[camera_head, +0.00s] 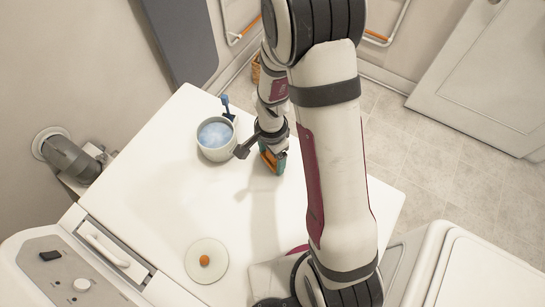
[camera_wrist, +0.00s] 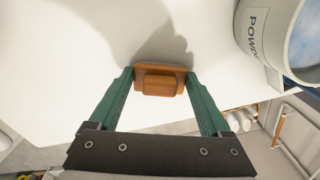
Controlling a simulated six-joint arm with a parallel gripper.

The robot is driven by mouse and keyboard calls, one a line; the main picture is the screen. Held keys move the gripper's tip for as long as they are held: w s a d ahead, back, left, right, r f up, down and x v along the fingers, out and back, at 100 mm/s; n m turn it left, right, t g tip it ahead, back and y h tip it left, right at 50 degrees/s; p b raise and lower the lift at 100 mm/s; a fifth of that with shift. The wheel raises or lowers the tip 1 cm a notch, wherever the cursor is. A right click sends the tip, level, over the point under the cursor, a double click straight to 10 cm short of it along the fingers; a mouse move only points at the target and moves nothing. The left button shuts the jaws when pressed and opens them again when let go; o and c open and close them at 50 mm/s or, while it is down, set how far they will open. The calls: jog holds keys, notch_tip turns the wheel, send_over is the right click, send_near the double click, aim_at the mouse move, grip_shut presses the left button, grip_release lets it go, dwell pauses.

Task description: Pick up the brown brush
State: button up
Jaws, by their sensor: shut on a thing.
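The brown brush (camera_wrist: 160,83) is a small wooden block with a raised handle part on top. In the wrist view it sits between the two green fingers of my gripper (camera_wrist: 160,82), which touch it at both ends. In the head view my gripper (camera_head: 272,161) is above the white machine top, right of the powder tub. Only a small brown part of the brush (camera_head: 268,160) shows there, partly covered by the fingers. I cannot tell whether the brush touches the surface below.
A powder tub (camera_head: 203,148) with a blue scoop (camera_head: 226,104) stands just left of my gripper. The middle of the white top (camera_head: 170,195) is clear.

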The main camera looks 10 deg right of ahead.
jog(key=shift+s+d+r, duration=0.1)
jog(key=shift+d+r, duration=0.05)
jog(key=shift+r, duration=1)
jog(key=shift+d+r, duration=0.1)
jog(key=shift+r, duration=1)
jog(key=s+d+r, duration=0.5)
jog(key=d+r, duration=0.1)
jog(key=d, duration=0.3)
jog(key=shift+s+d+r, duration=0.2)
jog(key=shift+d+r, duration=0.05)
jog(key=shift+d, duration=0.15)
